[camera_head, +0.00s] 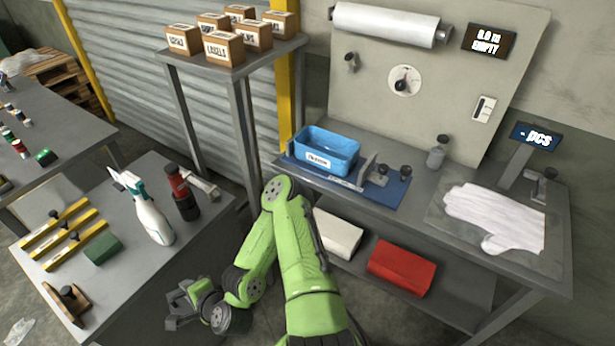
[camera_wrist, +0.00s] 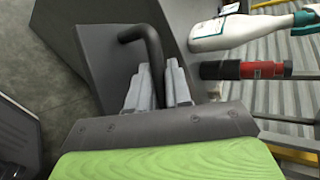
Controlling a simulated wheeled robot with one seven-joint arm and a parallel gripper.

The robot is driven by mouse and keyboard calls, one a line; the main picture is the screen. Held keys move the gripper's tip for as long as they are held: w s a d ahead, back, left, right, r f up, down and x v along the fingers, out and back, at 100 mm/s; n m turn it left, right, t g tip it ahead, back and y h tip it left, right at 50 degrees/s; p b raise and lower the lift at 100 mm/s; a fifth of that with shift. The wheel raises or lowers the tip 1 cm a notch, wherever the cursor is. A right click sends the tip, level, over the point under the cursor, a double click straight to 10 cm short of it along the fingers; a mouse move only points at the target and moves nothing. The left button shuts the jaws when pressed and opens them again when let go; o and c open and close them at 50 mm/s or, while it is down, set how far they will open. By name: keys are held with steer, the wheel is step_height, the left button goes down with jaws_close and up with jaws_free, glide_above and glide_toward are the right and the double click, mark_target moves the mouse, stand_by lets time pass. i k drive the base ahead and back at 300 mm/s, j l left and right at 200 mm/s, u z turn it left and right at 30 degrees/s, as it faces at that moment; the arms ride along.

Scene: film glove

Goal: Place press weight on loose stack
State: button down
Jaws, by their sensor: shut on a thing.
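My gripper (camera_wrist: 158,90) is shut on the bent dark handle (camera_wrist: 152,50) of a dark grey block, which looks like the press weight (camera_wrist: 98,62). In the head view my gripper (camera_head: 183,300) is low at the front, beside the right edge of the left bench; the weight is hard to make out there. White glove-shaped pieces (camera_head: 497,215) lie on a grey plate (camera_head: 437,220) at the right end of the right bench, far from my gripper. Whether they are the loose stack, and how many layers there are, I cannot tell.
A spray bottle (camera_head: 152,212) and a red-and-black cylinder (camera_head: 181,190) stand on the left bench (camera_head: 140,262).

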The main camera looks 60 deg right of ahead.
mark_target(479, 213)
steer(key=z, duration=0.4)
steer(key=j+z, duration=0.1)
steer(key=z, duration=0.3)
steer(key=i+j+z, duration=0.1)
steer(key=z, duration=0.3)
steer(key=j+z, duration=0.1)
steer(key=z, duration=0.75)
